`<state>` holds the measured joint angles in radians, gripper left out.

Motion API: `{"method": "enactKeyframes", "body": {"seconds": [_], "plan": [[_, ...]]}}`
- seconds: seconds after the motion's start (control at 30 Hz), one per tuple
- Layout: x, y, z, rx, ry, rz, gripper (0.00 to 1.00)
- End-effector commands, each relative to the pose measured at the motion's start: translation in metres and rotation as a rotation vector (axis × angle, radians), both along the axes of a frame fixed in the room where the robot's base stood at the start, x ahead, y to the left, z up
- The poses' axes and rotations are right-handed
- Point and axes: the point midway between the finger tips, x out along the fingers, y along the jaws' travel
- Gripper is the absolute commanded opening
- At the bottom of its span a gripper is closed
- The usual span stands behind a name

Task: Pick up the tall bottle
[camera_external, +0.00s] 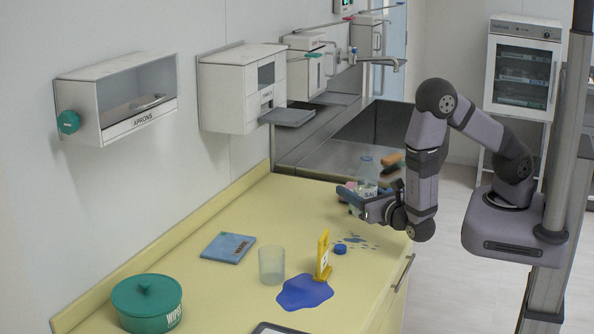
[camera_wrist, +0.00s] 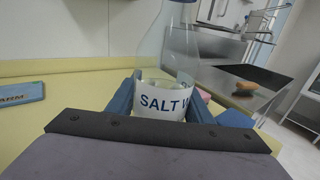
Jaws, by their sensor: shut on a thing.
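In the wrist view the bottle (camera_wrist: 172,95) stands about upright between my blue fingers. In the external view its neck and shoulder (camera_external: 365,168) show just behind my gripper (camera_external: 362,198), at the far end of the yellow counter. My gripper is shut on the bottle's lower, labelled part. In the wrist view my gripper (camera_wrist: 168,108) has one finger on each side of the label. The bottle's base is hidden, so I cannot tell whether it touches the counter.
On the yellow counter (camera_external: 215,290) are a blue cap (camera_external: 340,248), a yellow sign (camera_external: 323,256), a blue puddle (camera_external: 304,293), a clear tumbler (camera_external: 271,266), a blue booklet (camera_external: 229,247) and a green wipes tub (camera_external: 146,303). A metal sink (camera_external: 377,125) lies beyond; dispensers (camera_external: 240,88) line the wall.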

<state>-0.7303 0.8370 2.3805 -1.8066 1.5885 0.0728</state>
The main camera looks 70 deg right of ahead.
Motion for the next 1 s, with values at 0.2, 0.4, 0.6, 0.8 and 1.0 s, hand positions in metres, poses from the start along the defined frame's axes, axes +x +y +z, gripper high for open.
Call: {"method": "enactKeyframes", "body": {"seconds": [0.2, 0.4, 0.6, 0.8, 1.0], "plan": [[0.0, 0.0, 0.018, 0.002, -0.004, 0.0, 0.18], [0.001, 0.0, 0.031, 0.002, -0.003, 0.0, 0.18], [0.0, 0.0, 0.04, 0.002, -0.003, 0.0, 0.18], [0.0, 0.0, 0.046, 0.001, -0.002, 0.0, 0.18], [0.0, 0.0, 0.048, 0.0, -0.001, 0.0, 0.18]]}}
